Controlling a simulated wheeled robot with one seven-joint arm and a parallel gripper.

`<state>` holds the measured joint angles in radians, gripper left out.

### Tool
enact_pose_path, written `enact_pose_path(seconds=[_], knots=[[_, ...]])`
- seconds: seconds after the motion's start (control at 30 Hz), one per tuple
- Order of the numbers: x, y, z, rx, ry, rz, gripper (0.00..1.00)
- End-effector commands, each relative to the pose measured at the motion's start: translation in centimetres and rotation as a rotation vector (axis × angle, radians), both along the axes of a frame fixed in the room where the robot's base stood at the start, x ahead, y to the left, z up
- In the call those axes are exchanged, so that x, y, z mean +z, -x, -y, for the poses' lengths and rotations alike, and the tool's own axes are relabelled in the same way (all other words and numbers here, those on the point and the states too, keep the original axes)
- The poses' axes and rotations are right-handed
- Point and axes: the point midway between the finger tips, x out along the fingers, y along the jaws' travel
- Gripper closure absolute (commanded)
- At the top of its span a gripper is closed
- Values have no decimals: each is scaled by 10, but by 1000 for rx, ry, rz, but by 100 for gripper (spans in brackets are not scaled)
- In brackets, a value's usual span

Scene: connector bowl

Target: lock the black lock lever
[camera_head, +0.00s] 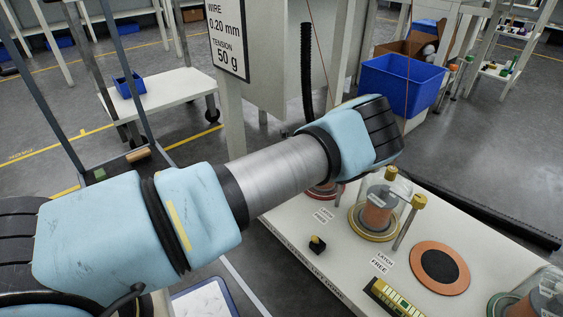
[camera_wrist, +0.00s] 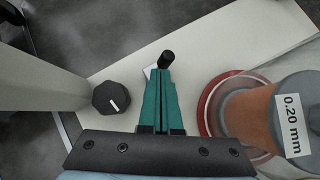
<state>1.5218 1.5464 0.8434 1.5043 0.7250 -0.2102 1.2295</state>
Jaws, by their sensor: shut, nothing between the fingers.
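My gripper (camera_wrist: 160,80) is shut and empty in the wrist view, its two teal fingers side by side. A short black cylinder (camera_wrist: 167,58), which looks like the end of the black lock lever, shows just past the fingertips; I cannot tell whether they touch. A small white patch (camera_wrist: 149,72) lies beside it, partly hidden by the fingers. In the head view my arm and wrist hide the fingers and the lever.
A spool labelled 0.20 mm (camera_wrist: 262,115) on a red-rimmed base stands right of the fingers. A black faceted knob (camera_wrist: 111,98) is on the left.

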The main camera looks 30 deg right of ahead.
Motion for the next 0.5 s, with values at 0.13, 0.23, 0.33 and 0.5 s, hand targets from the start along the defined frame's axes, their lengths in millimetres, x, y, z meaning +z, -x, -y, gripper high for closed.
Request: enact_pose_path(seconds=[0.13,0.23,0.33,0.5], knots=[[5,0,0,-1,1,0,100],[10,0,0,-1,1,0,100],[15,0,0,-1,1,0,100],[17,0,0,-1,1,0,100]])
